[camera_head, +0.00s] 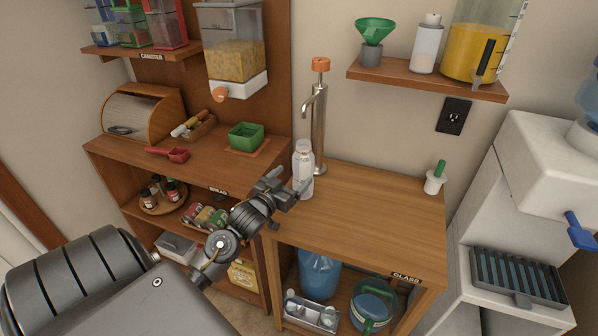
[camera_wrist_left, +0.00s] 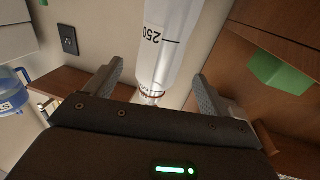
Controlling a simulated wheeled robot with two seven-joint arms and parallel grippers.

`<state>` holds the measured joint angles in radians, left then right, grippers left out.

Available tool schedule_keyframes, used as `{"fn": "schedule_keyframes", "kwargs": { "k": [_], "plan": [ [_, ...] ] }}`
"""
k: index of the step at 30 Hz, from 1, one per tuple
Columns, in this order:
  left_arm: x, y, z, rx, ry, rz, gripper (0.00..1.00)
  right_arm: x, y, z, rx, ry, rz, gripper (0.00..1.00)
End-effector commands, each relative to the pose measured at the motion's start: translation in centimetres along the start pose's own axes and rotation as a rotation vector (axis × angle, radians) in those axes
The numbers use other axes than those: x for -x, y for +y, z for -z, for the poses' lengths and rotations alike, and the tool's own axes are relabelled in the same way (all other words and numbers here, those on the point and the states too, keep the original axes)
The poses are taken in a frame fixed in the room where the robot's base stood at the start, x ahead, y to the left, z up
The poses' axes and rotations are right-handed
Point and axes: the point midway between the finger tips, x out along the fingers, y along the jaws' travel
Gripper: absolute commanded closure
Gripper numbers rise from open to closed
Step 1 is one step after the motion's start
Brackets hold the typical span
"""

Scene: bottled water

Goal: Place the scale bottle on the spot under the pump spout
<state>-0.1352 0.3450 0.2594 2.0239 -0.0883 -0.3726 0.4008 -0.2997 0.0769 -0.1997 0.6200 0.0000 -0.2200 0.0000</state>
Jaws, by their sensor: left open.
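The white scale bottle (camera_head: 303,172) stands upright on the wooden table (camera_head: 370,208) near its back left corner, beneath the spout of the metal pump (camera_head: 319,125) with an orange knob. My left gripper (camera_head: 285,190) is at the bottle's left side, with its fingers open and close to the bottle. In the left wrist view, the scale bottle (camera_wrist_left: 165,45) with its "250" mark appears between the two spread fingers, with gaps on both sides. The spot under the spout is hidden behind the bottle. My right gripper is not in view.
A shelf unit (camera_head: 105,150) with a green box (camera_head: 246,136) and a red scoop (camera_head: 170,154) stands left. A wall shelf (camera_head: 425,80) hangs above the table. A small white pot (camera_head: 434,184) stands at the table's right. The table's middle is clear.

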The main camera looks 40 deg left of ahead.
Motion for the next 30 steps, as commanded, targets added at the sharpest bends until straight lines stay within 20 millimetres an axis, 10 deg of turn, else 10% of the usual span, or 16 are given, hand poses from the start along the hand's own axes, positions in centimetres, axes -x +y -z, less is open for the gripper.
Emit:
{"fn": "schedule_keyframes", "kwargs": {
  "k": [10,30],
  "plan": [
    [5.5,0.0,-0.1,0.001,0.0,0.001,0.18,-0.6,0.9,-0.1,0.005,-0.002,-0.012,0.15],
    [6.1,0.0,0.0,0.001,0.0,0.0,0.18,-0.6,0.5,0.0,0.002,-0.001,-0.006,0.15]
  ]
}}
